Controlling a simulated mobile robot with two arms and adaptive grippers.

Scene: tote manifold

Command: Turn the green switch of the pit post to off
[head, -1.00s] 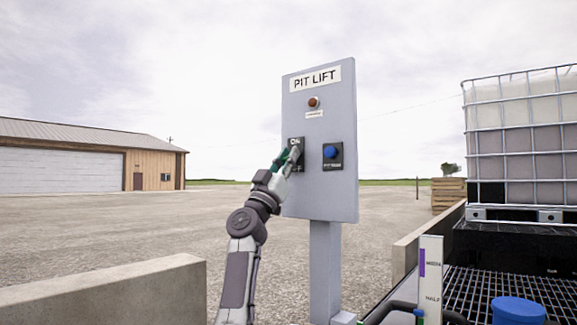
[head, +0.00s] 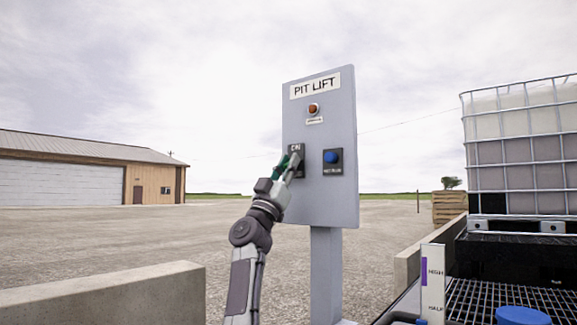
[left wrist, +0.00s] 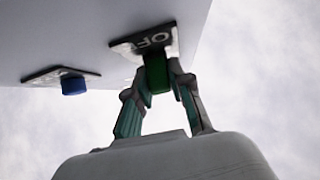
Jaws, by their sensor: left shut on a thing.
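The grey pit post panel (head: 320,205) stands upright and bears the sign "PIT LIFT". Its switch plate (head: 296,149) is black with "ON" at the top, and my left gripper (head: 287,167) covers much of it. In the left wrist view, the green switch (left wrist: 157,74) sticks out from the plate below the "OFF" lettering. My left gripper (left wrist: 159,84) is shut on the switch, one finger on each side. The switch itself is mostly hidden by the fingers in the head view. My right gripper is not in view.
A blue button (head: 331,157) sits right of the switch, and a red-brown lamp (head: 313,108) above. A low concrete wall (head: 110,295) is at front left. A caged tank (head: 525,150) stands at the right above a black grated platform. Open gravel lies behind the post.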

